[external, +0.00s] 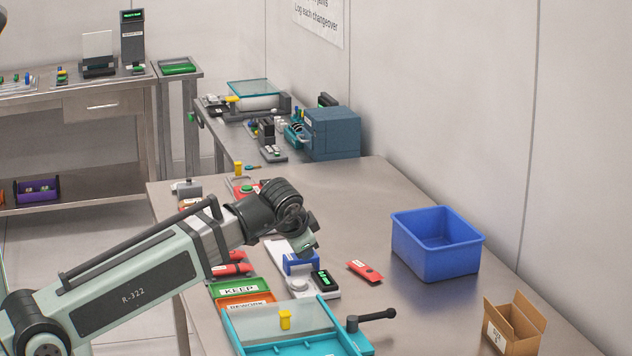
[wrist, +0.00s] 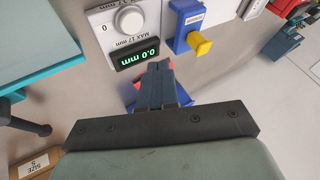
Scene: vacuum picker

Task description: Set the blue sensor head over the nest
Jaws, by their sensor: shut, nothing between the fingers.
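The blue sensor head (wrist: 186,28) has a yellow knob and sits on a white gauge base (external: 283,252). In the external view the blue head (external: 298,264) is partly hidden below my gripper (external: 307,250). A pale round disc (wrist: 129,19), which looks like the nest, is beside the head, apart from it; it also shows in the external view (external: 298,285). A black display (wrist: 138,54) reads 0.0 mm, next to a "MAX 17 mm" label. In the wrist view my gripper (wrist: 156,68) is shut and empty, close to the display and apart from the head.
A red piece (external: 365,271) lies right of the gauge. A blue bin (external: 436,250) and a small carton (external: 514,325) stand further right. A teal tray (external: 290,345) with a black lever (external: 375,315) is in front. Green and orange trays (external: 240,288) lie left.

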